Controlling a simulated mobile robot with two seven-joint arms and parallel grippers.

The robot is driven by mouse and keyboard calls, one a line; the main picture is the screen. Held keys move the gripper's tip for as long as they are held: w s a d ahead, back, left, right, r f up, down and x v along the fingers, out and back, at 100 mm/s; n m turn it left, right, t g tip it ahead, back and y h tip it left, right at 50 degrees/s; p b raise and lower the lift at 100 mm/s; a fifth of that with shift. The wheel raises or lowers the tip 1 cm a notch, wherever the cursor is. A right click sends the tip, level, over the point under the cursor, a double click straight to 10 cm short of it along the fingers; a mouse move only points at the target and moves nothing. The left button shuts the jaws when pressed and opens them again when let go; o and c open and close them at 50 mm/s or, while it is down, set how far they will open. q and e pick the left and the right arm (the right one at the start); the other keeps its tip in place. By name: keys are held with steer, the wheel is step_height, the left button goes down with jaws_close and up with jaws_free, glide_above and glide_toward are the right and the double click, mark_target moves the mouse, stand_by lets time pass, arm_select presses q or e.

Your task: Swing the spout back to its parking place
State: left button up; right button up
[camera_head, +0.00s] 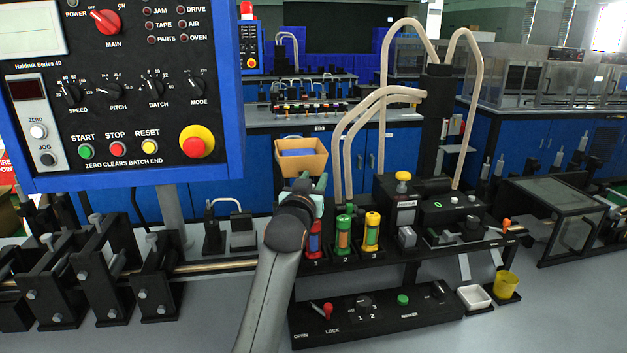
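Pale curved tubes (378,98) reach left from a black upright column (433,120) and bend down behind the numbered holders. They look like the spout, but I cannot tell for certain. Their lower ends are partly hidden by the green bottle (343,235). My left gripper (321,190), with pale teal fingers, is left of the tubes, above or in front of the red bottle (314,240) at place 1. It partly covers that bottle's top. I cannot tell whether its fingers are apart or hold anything. My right gripper is not in view.
A yellow bottle (372,232) stands at place 3. A black control box (375,315) lies in front. A white tray (474,297) and yellow cup (506,284) are at its right. A large control panel (120,90) fills the upper left. A cardboard box (300,157) is behind.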

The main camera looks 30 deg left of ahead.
arm_select(q)
jaws_close()
stand_by(1.0)
